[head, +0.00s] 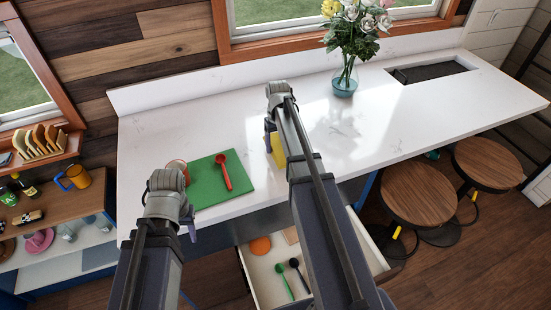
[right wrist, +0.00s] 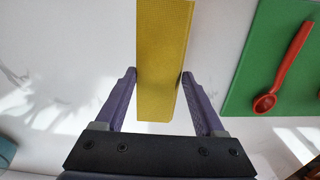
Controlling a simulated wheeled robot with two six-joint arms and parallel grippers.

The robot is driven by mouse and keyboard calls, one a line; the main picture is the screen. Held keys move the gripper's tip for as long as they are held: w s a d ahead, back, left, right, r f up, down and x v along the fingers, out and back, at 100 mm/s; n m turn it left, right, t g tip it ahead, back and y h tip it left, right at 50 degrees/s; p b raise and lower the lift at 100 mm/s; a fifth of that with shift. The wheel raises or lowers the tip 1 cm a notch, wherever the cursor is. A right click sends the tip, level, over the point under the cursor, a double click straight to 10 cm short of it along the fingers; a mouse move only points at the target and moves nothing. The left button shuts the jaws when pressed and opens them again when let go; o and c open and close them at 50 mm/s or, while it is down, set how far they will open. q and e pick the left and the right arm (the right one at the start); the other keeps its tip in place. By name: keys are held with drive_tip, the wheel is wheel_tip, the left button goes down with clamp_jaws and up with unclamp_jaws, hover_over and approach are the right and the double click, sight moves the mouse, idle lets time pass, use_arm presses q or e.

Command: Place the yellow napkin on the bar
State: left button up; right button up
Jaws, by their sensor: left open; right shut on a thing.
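The yellow napkin (head: 278,152) is a flat, folded strip. My right gripper (head: 271,138) is shut on it over the white bar (head: 400,122). In the right wrist view the napkin (right wrist: 163,65) stands between the two purple fingers of this gripper (right wrist: 159,82). I cannot tell whether it touches the bar top. My left gripper (head: 190,228) is open and empty at the bar's front left edge, near the green board; its fingers are partly hidden by the wrist.
A green board (head: 207,189) with a red spoon (head: 224,172) lies left of the napkin. A flower vase (head: 345,80) and a sink (head: 430,71) are at the back. An open drawer (head: 257,283) juts out below. Two stools (head: 418,192) stand right. The bar's right half is mostly clear.

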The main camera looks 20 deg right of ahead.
sight(278, 147)
wheel_tip(278, 147, down, 4)
drive_tip(key=b, duration=0.3)
drive_tip(key=shift+r, duration=0.1)
drive_tip(key=shift+b, duration=0.4)
drive_tip(key=o, duration=1.3)
wheel_tip(278, 147, up, 12)
drive_tip(key=p, duration=1.2)
